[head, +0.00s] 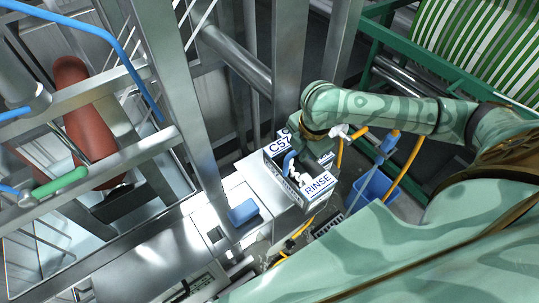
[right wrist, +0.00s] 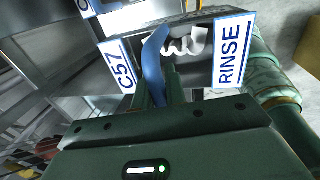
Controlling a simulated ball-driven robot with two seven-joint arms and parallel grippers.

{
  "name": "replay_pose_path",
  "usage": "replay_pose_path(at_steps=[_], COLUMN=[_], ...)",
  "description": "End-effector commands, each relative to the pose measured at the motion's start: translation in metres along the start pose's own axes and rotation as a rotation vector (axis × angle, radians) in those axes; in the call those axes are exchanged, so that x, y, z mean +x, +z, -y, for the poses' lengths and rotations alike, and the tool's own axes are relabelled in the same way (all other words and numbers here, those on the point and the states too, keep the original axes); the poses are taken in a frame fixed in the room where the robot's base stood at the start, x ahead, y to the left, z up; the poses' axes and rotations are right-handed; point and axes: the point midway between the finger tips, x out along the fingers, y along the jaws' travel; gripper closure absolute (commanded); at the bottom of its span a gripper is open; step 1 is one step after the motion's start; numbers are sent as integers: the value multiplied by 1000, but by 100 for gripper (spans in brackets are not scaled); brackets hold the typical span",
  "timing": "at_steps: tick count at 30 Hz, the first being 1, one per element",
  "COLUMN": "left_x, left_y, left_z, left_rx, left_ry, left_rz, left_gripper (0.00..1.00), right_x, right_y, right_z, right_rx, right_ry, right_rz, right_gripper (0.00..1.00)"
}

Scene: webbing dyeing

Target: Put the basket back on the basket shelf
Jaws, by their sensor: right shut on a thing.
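The basket (head: 282,184) looks like a small grey open box with white, blue-edged plates reading "C57" and "RINSE". White curled pieces (head: 297,179) show in it, and a blue curved piece (head: 289,160) rises at its side. My right gripper (head: 307,160) is over the box. In the right wrist view its fingers (right wrist: 160,82) are shut at the blue curved piece (right wrist: 153,55), with the RINSE plate (right wrist: 233,52) to the right and the C57 plate (right wrist: 118,66) to the left. I cannot tell which surface is the basket shelf. My left gripper is out of view.
A pale metal ledge with a blue block (head: 243,212) lies left of the box. Steel posts (head: 185,100) stand behind it. A blue bin (head: 372,187) and yellow pipes (head: 405,172) are to the right. A green frame with a striped roll (head: 485,45) fills the upper right.

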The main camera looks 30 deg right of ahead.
Motion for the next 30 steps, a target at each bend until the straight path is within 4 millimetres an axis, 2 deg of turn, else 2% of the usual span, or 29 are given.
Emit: replay_pose_path(at_steps=[4,9,15,24,30], left_x=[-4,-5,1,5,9], left_y=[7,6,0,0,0], left_z=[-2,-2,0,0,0], left_rx=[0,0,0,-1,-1], left_ry=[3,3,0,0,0], left_rz=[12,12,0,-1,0], left_gripper=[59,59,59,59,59], right_x=[16,38,77,109,135], right_y=[-4,-9,-12,-15,-14], right_z=[-26,-56,-75,-92,-85], right_rx=[4,4,3,1,-1], right_ry=[3,2,0,1,2], right_rz=[-3,-3,-2,-1,1], right_gripper=[100,100,100,100,100])
